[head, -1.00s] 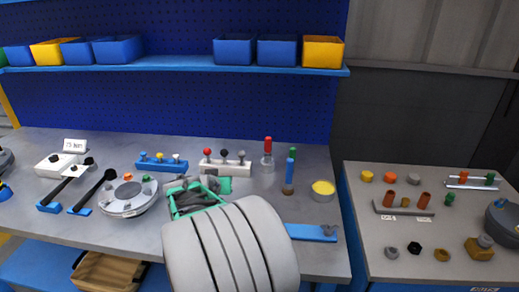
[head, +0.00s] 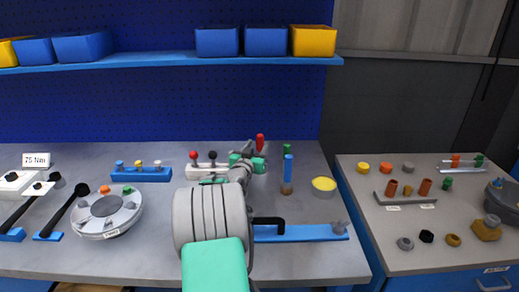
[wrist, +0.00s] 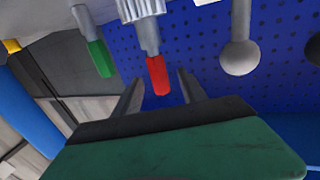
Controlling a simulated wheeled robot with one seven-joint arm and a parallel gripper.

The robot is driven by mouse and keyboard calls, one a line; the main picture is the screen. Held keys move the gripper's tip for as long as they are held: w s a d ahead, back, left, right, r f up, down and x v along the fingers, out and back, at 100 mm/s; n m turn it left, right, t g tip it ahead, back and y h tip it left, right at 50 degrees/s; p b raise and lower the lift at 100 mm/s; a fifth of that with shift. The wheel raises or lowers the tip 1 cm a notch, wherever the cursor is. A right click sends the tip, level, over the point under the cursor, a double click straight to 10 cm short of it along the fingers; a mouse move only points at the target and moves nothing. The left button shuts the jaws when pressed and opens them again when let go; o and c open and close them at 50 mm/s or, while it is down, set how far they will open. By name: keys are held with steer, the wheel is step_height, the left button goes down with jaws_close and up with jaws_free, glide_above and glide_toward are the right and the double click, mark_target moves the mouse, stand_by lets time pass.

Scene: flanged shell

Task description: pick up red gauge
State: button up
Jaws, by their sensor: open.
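The red gauge (head: 260,142) shows its red handle just behind my gripper in the head view; its lower part is hidden by the arm. In the wrist view the picture is inverted, and the red handle (wrist: 158,76) points down between the two finger tips, with a grey shaft and ribbed collar above it. My gripper (head: 253,151) is open, with a finger on either side of the handle in the wrist view (wrist: 158,92). I cannot tell whether either finger touches it.
A green-handled gauge (head: 287,149) and a blue one (head: 288,170) stand close at the right, beside a yellow-topped cup (head: 323,186). A white rack (head: 204,172) with knobbed gauges is at the left. The blue shelf (head: 180,63) overhangs the bench's back.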

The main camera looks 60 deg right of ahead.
steer(key=shift+w+d, duration=0.15)
steer(key=shift+d, duration=0.85)
jaws_close()
